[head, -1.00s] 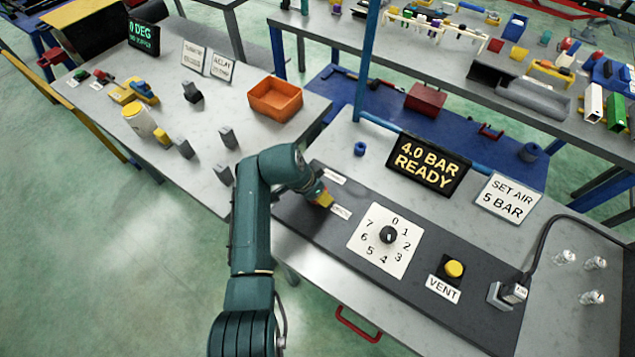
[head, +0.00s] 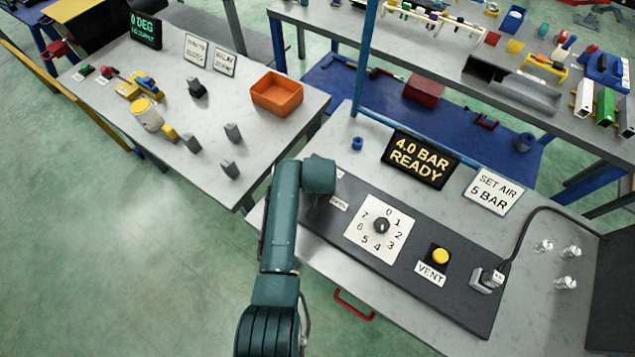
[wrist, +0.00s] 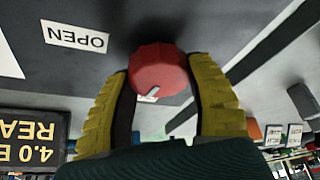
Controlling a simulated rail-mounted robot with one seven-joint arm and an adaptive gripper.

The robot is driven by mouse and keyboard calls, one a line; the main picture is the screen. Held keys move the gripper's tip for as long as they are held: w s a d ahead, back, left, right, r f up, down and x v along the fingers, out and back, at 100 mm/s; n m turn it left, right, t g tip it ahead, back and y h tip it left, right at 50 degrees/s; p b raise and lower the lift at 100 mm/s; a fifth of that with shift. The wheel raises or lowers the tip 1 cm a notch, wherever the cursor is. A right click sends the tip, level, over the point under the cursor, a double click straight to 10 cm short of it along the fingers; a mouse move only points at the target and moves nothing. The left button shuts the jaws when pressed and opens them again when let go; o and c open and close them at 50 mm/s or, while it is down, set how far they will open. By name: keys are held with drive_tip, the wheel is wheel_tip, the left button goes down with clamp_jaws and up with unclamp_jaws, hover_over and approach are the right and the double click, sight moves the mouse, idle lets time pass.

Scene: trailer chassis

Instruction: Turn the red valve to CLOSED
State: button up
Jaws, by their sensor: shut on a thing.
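The red valve (wrist: 158,66) is a round faceted knob with a small white pointer mark on its lower edge, in the wrist view. My gripper (wrist: 160,74) has its two yellow fingers closed on either side of the knob, gripping it. A white OPEN label (wrist: 74,37) shows upside down to the left of the valve. No CLOSED label can be read in the wrist view. In the head view my arm's end covers the valve and the fingers, at the left end of the dark panel (head: 460,292).
On the panel stand a numbered dial (head: 380,226) and a yellow VENT button (head: 440,257). Behind it are a "4.0 BAR READY" display (head: 420,160) and a "SET AIR 5 BAR" sign (head: 494,191). An orange bin (head: 277,94) sits on the left table.

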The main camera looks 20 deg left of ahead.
drive_tip(key=shift+s+f+n+y, duration=0.1)
drive_tip(key=shift+f+n+y, duration=0.2)
drive_tip(key=shift+n, duration=0.5)
drive_tip(key=o, duration=1.2)
drive_tip(key=shift+r, duration=0.15)
drive_tip(key=shift+r, duration=0.15)
drive_tip(key=shift+d+r, duration=0.1)
drive_tip(key=shift+r, duration=0.25)
drive_tip(key=v, duration=1.1)
